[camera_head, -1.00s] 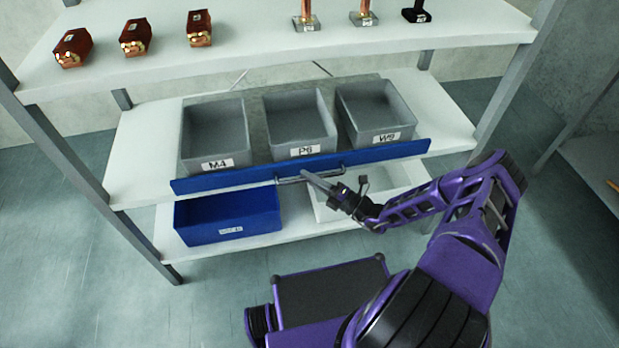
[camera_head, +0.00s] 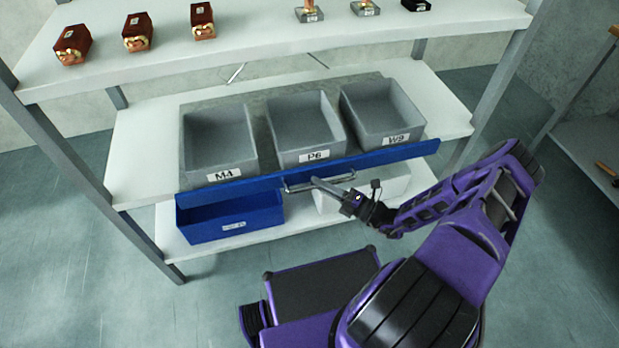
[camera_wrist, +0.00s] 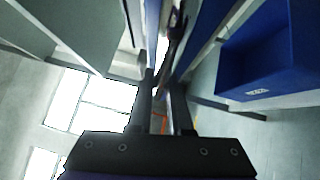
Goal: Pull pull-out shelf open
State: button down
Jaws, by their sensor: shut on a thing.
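The pull-out shelf has a blue front (camera_head: 232,190) with a metal bar handle (camera_head: 300,187) at its middle. It carries three grey bins labelled M4 (camera_head: 219,143), P6 (camera_head: 305,128) and W9 (camera_head: 384,112). The shelf stands out somewhat past the white board's front edge. My gripper (camera_head: 316,183) is at the handle, shut on it, reaching in from the right. In the wrist view the fingers (camera_wrist: 161,98) are close together, and the handle between them is hard to make out.
A blue bin (camera_head: 228,218) and a white bin (camera_head: 362,191) stand on the lower board beneath. The top board (camera_head: 265,45) holds several small items. Grey posts (camera_head: 95,190) bound the rack. Open floor lies in front at left (camera_head: 90,290).

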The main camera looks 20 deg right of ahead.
jog(key=s, duration=1.9)
jog(key=shift+s, duration=0.2)
jog(key=c, duration=0.8)
grip_release()
jog(key=shift+c, duration=0.2)
jog(key=b+v, duration=0.2)
jog(key=v, duration=1.5)
jog(key=shift+d, duration=0.25)
